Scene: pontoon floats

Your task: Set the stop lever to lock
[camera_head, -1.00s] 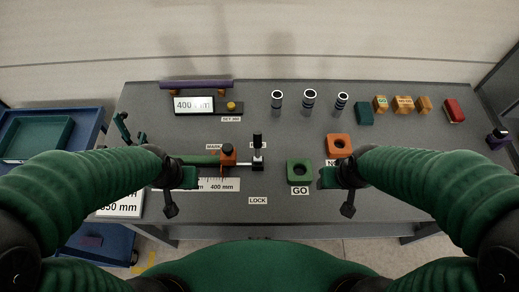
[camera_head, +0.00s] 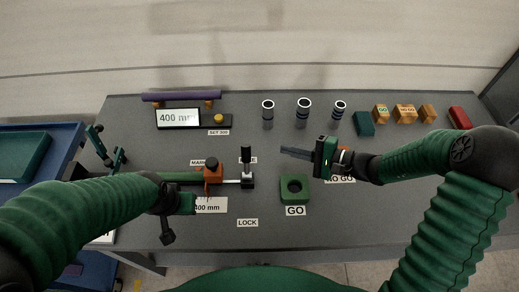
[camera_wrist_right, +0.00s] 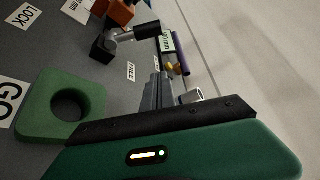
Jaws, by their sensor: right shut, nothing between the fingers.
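The stop lever (camera_head: 246,155) has a black handle pointing to the back of the bench, beside the partly hidden FREE label. Its base (camera_head: 248,181) is at the rail's right end. The LOCK label (camera_head: 247,223) lies in front. In the right wrist view the lever handle (camera_wrist_right: 146,30) is ahead of the fingers and the FREE label (camera_wrist_right: 131,72) is readable. My right gripper (camera_head: 283,150) is shut and empty, pointing left, right of the handle and apart from it. My left gripper (camera_head: 188,204) is by the rail's left part; its jaws are unclear.
An orange stop block (camera_head: 212,172) sits on the rail. The green GO ring block (camera_head: 295,189) stands right of the lever base. Several metal cylinders (camera_head: 303,112) stand behind my right gripper. A display (camera_head: 178,118) stands at the back left.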

